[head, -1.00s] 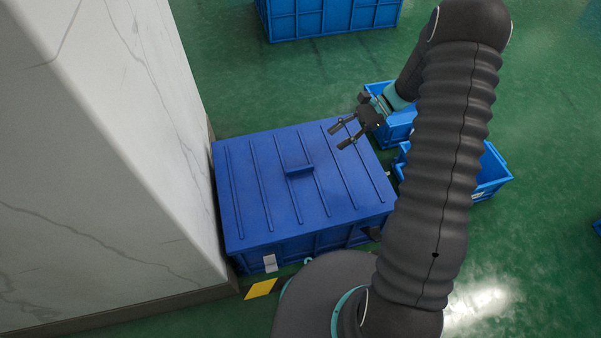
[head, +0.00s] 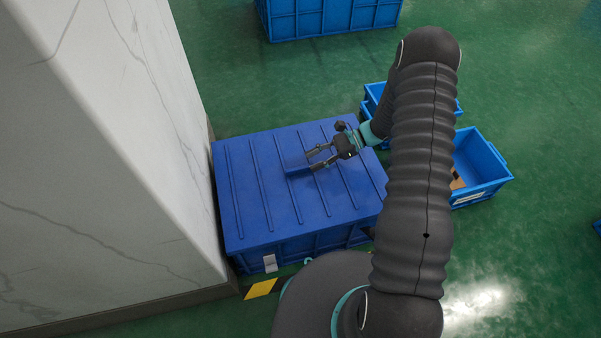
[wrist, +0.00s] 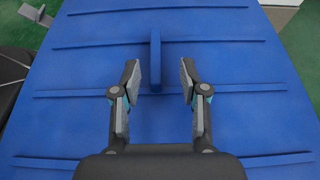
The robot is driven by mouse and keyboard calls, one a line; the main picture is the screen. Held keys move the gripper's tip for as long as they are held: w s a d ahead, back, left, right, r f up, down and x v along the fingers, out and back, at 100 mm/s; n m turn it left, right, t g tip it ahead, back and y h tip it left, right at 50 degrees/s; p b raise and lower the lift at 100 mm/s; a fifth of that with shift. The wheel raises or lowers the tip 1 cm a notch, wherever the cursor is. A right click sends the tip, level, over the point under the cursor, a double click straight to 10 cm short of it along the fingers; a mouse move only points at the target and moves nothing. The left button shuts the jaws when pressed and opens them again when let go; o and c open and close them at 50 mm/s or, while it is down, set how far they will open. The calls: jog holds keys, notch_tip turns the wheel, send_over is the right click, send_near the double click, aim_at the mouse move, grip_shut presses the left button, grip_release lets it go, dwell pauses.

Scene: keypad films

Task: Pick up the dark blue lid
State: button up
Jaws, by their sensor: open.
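The dark blue lid (head: 255,195) lies flat on a large blue crate (head: 315,240) next to the marble-faced pillar. It has raised ribs and an upright bar handle (head: 297,171) near its middle. My gripper (head: 315,159) is open over the lid, its fingertips close to the handle. In the wrist view the handle (wrist: 155,60) stands between the lines of my two fingers (wrist: 159,82), with a gap on each side. Its near end lies between the fingertips. I cannot tell whether the fingers touch the lid's surface.
A white marble pillar (head: 100,170) stands hard against the crate's left side. Small open blue bins (head: 480,160) stand to the right, partly behind my arm. Another blue crate (head: 330,18) is at the back. Green floor is clear between them.

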aim_at(300, 167)
jog(key=shift+s+x, duration=0.15)
jog(key=shift+x, duration=1.25)
jog(key=shift+s+x, duration=0.15)
jog(key=shift+x, duration=1.2)
grip_shut()
